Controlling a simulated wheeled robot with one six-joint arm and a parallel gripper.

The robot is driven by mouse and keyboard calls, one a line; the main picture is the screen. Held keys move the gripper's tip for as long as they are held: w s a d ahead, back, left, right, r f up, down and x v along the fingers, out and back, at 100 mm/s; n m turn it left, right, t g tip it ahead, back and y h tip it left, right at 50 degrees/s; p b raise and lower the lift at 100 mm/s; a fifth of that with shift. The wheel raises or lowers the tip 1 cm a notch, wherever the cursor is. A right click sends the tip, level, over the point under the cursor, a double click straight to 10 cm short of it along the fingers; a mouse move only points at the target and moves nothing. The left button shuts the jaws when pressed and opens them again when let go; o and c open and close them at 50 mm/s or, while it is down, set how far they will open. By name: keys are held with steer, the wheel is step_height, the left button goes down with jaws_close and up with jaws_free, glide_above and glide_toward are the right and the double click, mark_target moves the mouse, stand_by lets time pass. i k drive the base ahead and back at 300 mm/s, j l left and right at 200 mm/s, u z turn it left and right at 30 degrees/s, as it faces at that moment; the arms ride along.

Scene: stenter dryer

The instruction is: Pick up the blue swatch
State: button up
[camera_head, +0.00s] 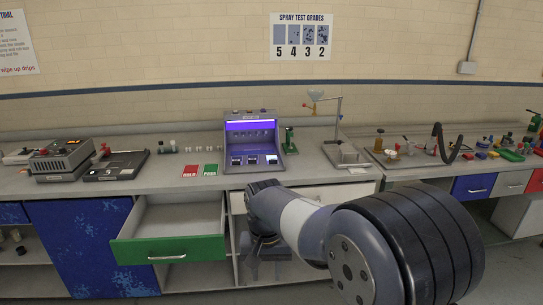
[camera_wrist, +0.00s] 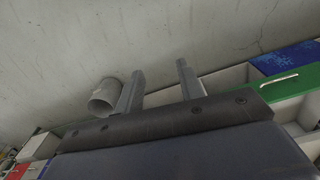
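I cannot make out a blue swatch for certain in either view. A grey viewing cabinet (camera_head: 228,160) with a violet light stands on the bench, with small dark squares at its base that are too small to identify. My gripper (camera_wrist: 160,69) has its two fingers apart and nothing between them in the wrist view. In the head view my gripper (camera_head: 265,243) hangs low in front of the bench, below the counter and right of the open drawer, partly hidden by my arm.
An open, empty-looking drawer with a green front (camera_head: 170,250) juts out left of my arm. It also shows in the wrist view (camera_wrist: 290,86). A pale cylinder (camera_wrist: 104,98) lies beside the left finger.

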mark_target(270, 161)
steer(key=i+l, duration=0.15)
steer(key=i, duration=0.4)
steer(key=i+l, duration=0.15)
steer(key=i, duration=0.4)
steer(key=i+l+u, duration=0.1)
steer(key=i, duration=0.4)
steer(key=i+l, duration=0.2)
steer(key=i, duration=0.35)
steer(key=i+l, duration=0.15)
steer(key=i, duration=0.4)
steer(key=u, duration=0.05)
